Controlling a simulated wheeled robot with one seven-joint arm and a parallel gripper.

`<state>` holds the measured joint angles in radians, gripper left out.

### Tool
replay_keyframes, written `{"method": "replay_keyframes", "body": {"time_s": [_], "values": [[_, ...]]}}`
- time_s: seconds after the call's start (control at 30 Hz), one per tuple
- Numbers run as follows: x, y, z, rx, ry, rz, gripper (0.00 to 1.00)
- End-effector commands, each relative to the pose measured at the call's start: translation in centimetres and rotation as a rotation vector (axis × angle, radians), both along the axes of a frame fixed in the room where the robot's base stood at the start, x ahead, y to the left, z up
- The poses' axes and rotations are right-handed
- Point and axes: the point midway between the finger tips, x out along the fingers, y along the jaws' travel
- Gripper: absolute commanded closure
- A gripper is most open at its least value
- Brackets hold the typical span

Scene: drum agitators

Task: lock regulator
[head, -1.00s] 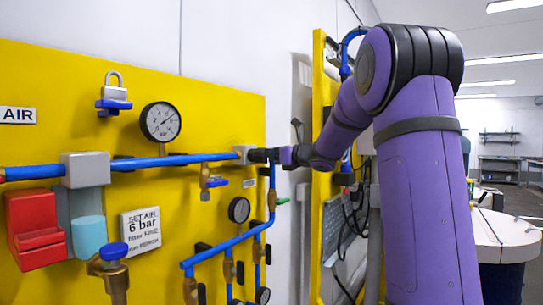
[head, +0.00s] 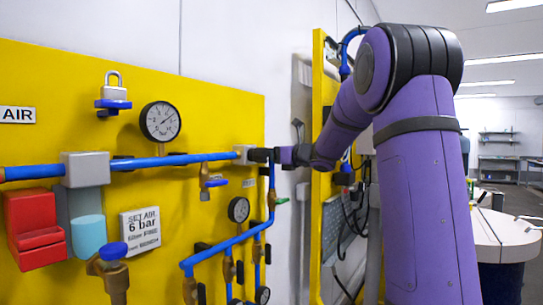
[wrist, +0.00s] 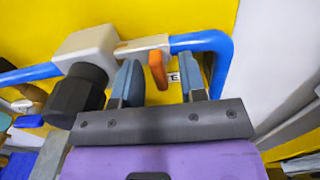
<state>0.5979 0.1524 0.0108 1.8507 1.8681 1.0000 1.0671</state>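The regulator shows in the wrist view as a pale grey block (wrist: 85,50) on the blue pipe, with a black knob (wrist: 76,97) on its front. In the head view its grey block (head: 242,154) is at the right end of the long blue pipe. My gripper (wrist: 163,80) is open, with two blue-grey fingers apart and to the right of the black knob. An orange handle (wrist: 158,70) on the pipe shows between the fingers, beyond them. I cannot tell whether any finger touches it. In the head view the fingers cannot be made out.
A round gauge (head: 160,121), a red box (head: 33,228) and smaller pipes are on the board. A white wall (wrist: 270,60) lies right of the board's edge.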

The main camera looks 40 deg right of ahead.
Motion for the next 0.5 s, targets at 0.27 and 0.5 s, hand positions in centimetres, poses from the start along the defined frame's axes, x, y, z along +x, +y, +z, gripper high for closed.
{"method": "replay_keyframes", "body": {"time_s": [0.27,0.5], "values": [[-1.5,-0.5,0.1,-0.002,-0.002,0.0,0.62],[-5.8,-2.1,0.0,-0.001,0.0,-0.003,0.62]]}}
